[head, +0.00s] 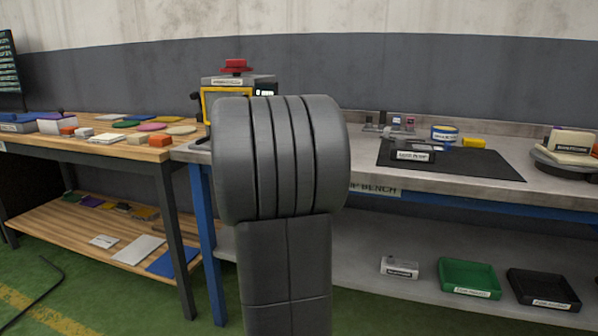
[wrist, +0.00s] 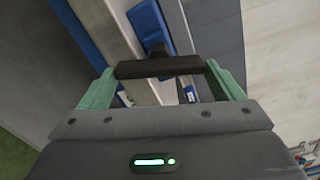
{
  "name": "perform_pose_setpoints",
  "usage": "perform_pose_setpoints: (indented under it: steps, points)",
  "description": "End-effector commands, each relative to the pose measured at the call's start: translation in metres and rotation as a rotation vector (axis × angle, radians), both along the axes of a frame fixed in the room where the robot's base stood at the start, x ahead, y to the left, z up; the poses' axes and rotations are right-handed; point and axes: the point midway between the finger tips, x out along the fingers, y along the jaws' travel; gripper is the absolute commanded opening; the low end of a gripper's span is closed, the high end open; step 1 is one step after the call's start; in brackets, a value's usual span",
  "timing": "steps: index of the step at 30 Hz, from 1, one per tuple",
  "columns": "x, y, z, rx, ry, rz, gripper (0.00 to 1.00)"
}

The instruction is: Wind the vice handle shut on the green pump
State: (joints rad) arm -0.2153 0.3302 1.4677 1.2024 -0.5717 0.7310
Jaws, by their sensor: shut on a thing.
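My gripper (wrist: 160,70) shows in the wrist view with its two green fingers on either side of a dark bar, the vice handle (wrist: 150,67). The fingers are shut on its ends, and the bar lies nearly level across the picture. Just beyond it is a blue part (wrist: 149,24) with a dark stub, which may belong to the vice. In the head view my arm covers the middle of the bench, hiding my gripper and the handle. I cannot make out the green pump in either view.
A yellow-framed machine with a red button (head: 235,65) stands behind my arm. A black mat (head: 470,166) lies on the grey bench, with a round turntable (head: 566,166) at the far right. A wooden table (head: 110,146) with small parts stands left. Trays sit on the lower shelf.

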Motion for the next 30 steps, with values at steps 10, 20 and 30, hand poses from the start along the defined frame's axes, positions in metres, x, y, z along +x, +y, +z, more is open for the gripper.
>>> perform_pose_setpoints:
  steps: [10, 20, 30]
  points:
    - [0.0001, 0.0004, -0.0055, 0.313, -0.102, -0.001, 0.65]
    - [0.0006, 0.0013, -0.0069, 0.610, -0.199, -0.001, 0.65]
    - [0.0010, 0.0030, -0.0072, 0.918, -0.298, -0.001, 0.65]
